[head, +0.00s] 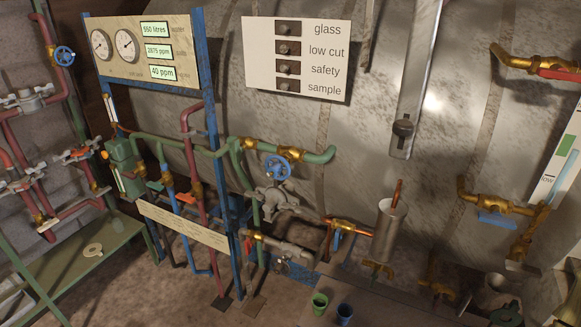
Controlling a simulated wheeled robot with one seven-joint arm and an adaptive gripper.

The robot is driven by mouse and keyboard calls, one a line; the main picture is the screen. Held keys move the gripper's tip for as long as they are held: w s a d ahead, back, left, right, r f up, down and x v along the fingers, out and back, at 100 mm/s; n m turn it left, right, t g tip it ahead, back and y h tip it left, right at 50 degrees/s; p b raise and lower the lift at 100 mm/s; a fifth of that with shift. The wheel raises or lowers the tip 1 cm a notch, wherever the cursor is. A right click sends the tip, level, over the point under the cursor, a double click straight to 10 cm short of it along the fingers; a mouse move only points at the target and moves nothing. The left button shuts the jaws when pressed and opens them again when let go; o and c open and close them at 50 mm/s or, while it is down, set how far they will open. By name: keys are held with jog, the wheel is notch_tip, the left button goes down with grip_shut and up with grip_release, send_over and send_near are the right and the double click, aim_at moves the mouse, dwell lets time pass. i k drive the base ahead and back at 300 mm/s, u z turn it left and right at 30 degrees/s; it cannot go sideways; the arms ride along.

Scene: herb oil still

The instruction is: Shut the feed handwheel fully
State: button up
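A second blue handwheel (64,56) is at the upper left on a red pipe. No readable label shows which one is the feed handwheel. How far either wheel is turned cannot be told. My gripper does not show in this view.
A gauge panel (186,84) on blue posts stands left of the middle wheel. A long pale plate (182,224) crosses the pipes below. A green bench (52,275) is at lower left. A grey cylinder (389,232) and green and blue cups (320,301) (345,312) stand at lower right of the wheel.

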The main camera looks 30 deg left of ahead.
aim_at(277, 168)
jog(key=u, duration=0.55)
jog(key=k, duration=1.25)
jog(key=u, duration=1.15)
jog(key=i, duration=0.8)
jog(key=u, duration=0.15)
